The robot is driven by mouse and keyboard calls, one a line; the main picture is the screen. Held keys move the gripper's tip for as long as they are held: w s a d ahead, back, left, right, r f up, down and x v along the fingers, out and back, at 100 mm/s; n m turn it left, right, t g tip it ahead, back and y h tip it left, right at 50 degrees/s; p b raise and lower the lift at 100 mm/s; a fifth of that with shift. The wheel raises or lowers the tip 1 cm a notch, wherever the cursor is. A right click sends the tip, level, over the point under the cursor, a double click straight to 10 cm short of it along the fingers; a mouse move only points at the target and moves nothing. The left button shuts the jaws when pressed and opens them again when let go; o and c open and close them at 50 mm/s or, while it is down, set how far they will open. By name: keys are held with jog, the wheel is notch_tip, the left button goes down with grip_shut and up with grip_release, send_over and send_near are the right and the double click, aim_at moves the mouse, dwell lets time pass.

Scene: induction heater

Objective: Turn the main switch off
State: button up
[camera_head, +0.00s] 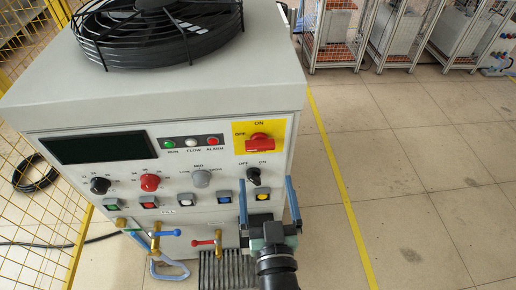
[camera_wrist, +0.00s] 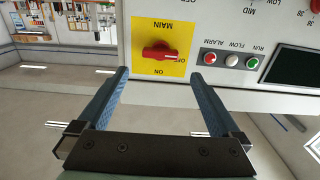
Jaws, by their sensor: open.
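The main switch (camera_head: 262,142) is a red rotary handle on a yellow plate (camera_head: 240,128) at the upper right of the heater's front panel. Its handle lies roughly horizontal, in line with the OFF label at the left; ON is at the top. In the wrist view the switch (camera_wrist: 160,53) appears upside down, beyond my fingertips and centred between them. My gripper (camera_head: 268,184) is open and empty, with two blue fingers pointing at the panel, below the switch in the head view. It also shows in the wrist view (camera_wrist: 160,76). The fingers appear apart from the handle.
A small black OFF/ON knob (camera_head: 253,176) sits just below the yellow plate. Other knobs, lamps and buttons fill the panel. A black fan (camera_head: 150,30) lies on top of the heater (camera_head: 200,80).

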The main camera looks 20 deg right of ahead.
aim_at(260, 150)
jog(key=x, duration=1)
jog(key=shift+p, duration=0.4)
jog(key=shift+a, duration=0.1)
jog(key=c, duration=1.1)
